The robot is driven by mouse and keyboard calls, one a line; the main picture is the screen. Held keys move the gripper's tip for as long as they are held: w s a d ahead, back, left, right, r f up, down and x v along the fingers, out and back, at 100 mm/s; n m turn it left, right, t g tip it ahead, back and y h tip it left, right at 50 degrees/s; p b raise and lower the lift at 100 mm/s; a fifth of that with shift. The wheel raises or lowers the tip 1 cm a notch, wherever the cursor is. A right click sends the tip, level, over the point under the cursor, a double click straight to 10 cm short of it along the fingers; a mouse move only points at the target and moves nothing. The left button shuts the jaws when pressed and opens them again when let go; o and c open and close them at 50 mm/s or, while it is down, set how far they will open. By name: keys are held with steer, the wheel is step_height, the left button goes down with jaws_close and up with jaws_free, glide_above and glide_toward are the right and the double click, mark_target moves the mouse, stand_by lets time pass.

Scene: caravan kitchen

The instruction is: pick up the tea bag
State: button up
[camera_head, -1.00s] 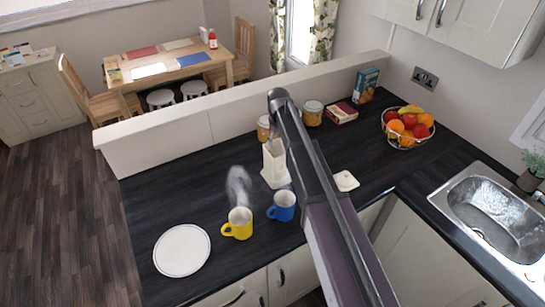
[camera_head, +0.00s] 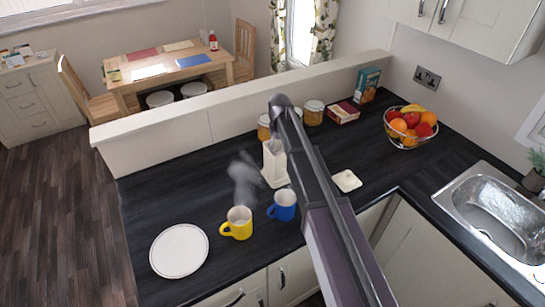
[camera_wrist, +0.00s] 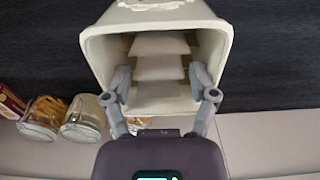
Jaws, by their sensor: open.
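The cream tea canister (camera_head: 272,165) stands open on the dark worktop, partly hidden by my arm in the head view. In the wrist view I look into the canister (camera_wrist: 93,62), where several pale tea bags (camera_wrist: 160,44) lie in a stack. My gripper (camera_wrist: 161,78) is open, its two fingers apart and reaching in at the canister's mouth, one on each side of the bags. Nothing shows held between them. In the head view my fingers are hidden behind the arm. The square white lid (camera_head: 347,181) lies right of the canister.
A steaming yellow mug (camera_head: 237,223), a blue mug (camera_head: 283,205) and a white plate (camera_head: 179,250) stand in front. Jars (camera_head: 313,112), a box (camera_head: 343,113) and a fruit bowl (camera_head: 410,127) are behind and right. A low wall (camera_head: 160,126) backs the worktop.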

steer(key=shift+f+b, duration=0.55)
steer(key=shift+f, duration=0.25)
steer(key=c, duration=0.3)
